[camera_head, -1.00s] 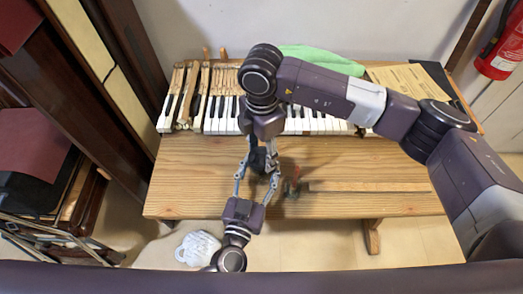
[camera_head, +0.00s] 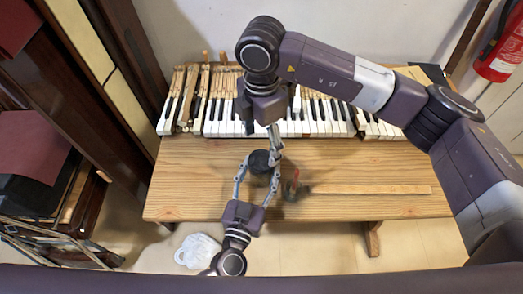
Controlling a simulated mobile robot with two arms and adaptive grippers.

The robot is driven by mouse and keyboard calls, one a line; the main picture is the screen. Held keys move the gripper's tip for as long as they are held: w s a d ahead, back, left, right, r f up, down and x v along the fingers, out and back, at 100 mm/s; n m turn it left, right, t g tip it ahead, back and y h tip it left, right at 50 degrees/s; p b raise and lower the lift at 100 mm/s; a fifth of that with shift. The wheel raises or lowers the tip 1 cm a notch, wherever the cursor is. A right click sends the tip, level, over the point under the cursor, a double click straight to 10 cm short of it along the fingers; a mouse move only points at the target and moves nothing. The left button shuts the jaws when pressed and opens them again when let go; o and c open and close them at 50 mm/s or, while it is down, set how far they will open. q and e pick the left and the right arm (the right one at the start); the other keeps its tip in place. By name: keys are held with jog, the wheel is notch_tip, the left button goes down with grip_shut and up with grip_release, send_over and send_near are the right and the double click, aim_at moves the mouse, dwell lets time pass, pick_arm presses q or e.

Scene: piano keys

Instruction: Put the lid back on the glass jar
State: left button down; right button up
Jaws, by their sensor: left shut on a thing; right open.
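A small dark round thing (camera_head: 260,161), which looks like the lid, is held between the fingertips of my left gripper (camera_head: 257,178) above the bench. My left gripper is shut on it. My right gripper (camera_head: 274,146) is open just above and right of the dark thing, its fingers pointing down the picture. I cannot tell if they touch it. A small dim thing with a red part (camera_head: 294,187) stands on the wooden bench (camera_head: 190,185), right of my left gripper. It may be the glass jar, but it is too small and blurred to tell.
Piano keys (camera_head: 312,121) run along the back of the bench, partly hidden by my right arm. A flat wooden strip (camera_head: 375,189) lies at the right. The bench's left side is clear. A white thing (camera_head: 198,250) lies on the floor. A red extinguisher (camera_head: 500,50) hangs at the right.

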notch_tip(320, 180, up, 6)
jog(key=shift+r, duration=0.25)
pick_arm(q)
jog(key=c, duration=0.8)
grip_release()
jog(key=v, duration=1.2)
jog(key=shift+s, duration=0.1)
